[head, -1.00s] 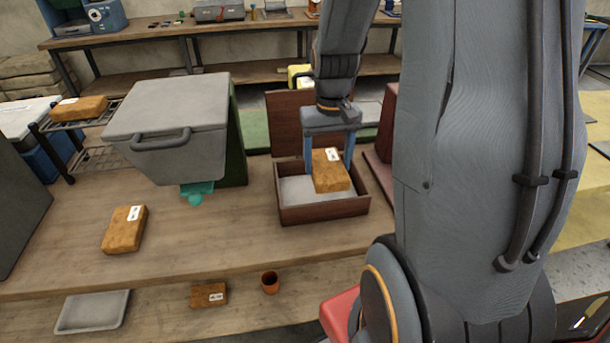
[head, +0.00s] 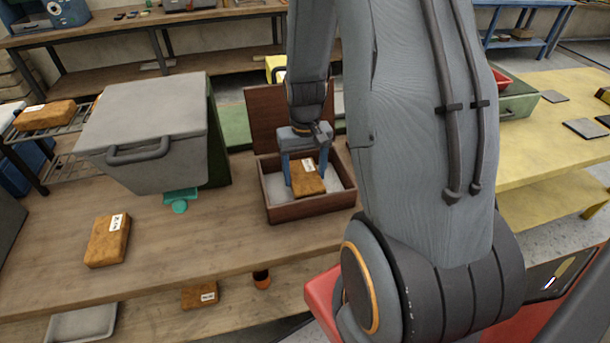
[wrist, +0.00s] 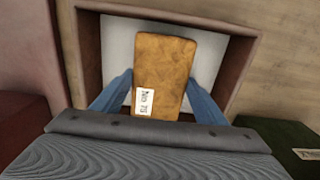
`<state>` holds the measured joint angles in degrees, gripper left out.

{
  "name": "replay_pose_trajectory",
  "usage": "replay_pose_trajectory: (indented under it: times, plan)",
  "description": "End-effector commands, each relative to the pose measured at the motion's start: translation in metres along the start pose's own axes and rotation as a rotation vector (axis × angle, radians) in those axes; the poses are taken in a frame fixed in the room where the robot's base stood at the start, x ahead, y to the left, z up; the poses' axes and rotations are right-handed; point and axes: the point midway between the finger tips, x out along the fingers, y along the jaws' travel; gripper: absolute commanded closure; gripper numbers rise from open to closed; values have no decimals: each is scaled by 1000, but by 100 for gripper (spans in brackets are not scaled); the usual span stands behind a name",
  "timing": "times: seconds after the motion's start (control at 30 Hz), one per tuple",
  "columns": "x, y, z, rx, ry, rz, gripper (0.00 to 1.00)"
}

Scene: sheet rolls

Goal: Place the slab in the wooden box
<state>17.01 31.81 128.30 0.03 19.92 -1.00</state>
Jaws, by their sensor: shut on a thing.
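The slab (head: 308,181) is an orange-brown block with a white label. My gripper (head: 306,178) is shut on it, with a blue finger on each side. The wooden box (head: 312,209) is dark reddish-brown with a pale inner floor, and its lid stands open at the back. The slab is inside the box's outline, low between the walls; I cannot tell whether it touches the floor. In the wrist view the slab (wrist: 163,70) is between the fingers, over the pale floor of the box (wrist: 250,75), and its label faces up.
Another brown slab (head: 107,240) lies on the table at left, and one (head: 45,115) on a wire rack. A grey-lidded bin (head: 150,115) stands left of the box. A further slab (head: 200,295) and a small pot (head: 262,279) are on the lower shelf.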

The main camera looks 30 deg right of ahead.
Motion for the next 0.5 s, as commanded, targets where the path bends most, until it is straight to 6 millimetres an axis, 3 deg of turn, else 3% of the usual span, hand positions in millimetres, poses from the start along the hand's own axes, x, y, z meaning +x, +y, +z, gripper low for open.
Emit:
replay_pose_trajectory:
  times: [0.17,0.5]
  plan:
    - [14,0,0,0,0,0,69]
    - [17,0,0,0,2,0,69]
